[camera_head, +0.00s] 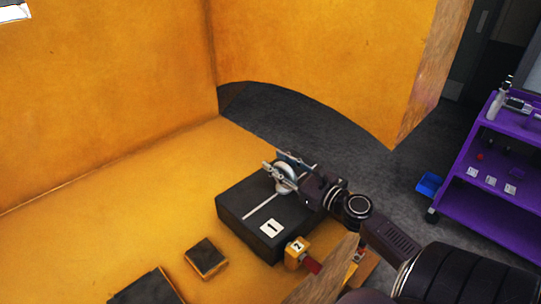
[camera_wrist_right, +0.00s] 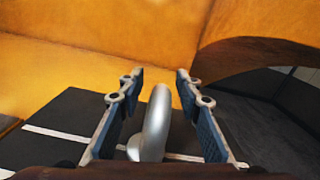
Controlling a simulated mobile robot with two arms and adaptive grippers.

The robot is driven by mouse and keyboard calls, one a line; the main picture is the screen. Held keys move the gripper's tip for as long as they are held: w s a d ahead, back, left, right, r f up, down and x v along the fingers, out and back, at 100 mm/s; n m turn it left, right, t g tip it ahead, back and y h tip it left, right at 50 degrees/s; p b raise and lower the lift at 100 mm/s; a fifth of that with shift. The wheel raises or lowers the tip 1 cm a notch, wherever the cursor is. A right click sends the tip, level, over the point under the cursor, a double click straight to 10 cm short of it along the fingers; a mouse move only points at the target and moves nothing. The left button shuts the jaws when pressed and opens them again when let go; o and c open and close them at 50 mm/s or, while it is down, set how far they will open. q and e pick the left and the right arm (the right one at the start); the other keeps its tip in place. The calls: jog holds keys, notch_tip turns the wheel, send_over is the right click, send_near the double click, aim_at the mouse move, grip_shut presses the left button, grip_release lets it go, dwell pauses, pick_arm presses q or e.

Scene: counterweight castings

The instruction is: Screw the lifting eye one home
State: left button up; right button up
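The silver lifting eye (camera_head: 285,181) stands upright on top of the black casting (camera_head: 237,208) with the white label 1. My right gripper (camera_head: 281,162) is at the eye, with one finger on each side of the ring. In the right wrist view the ring (camera_wrist_right: 156,122) stands between the two blue-padded fingers (camera_wrist_right: 160,78), with visible gaps on both sides, so the gripper is open. A white line (camera_wrist_right: 62,135) runs across the casting top towards the eye's base. The eye's thread is hidden. My left gripper is not in view.
Small and larger dark blocks (camera_head: 206,257) lie at the lower left. Tall yellow walls (camera_head: 110,90) stand behind. A purple cart (camera_head: 480,199) and blue bin (camera_head: 430,184) are at right.

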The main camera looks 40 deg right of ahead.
jog(key=w, duration=0.3)
jog(key=shift+a, duration=0.1)
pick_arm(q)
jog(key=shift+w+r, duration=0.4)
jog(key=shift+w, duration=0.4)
pick_arm(e)
jog(key=shift+f, duration=0.15)
grip_shut()
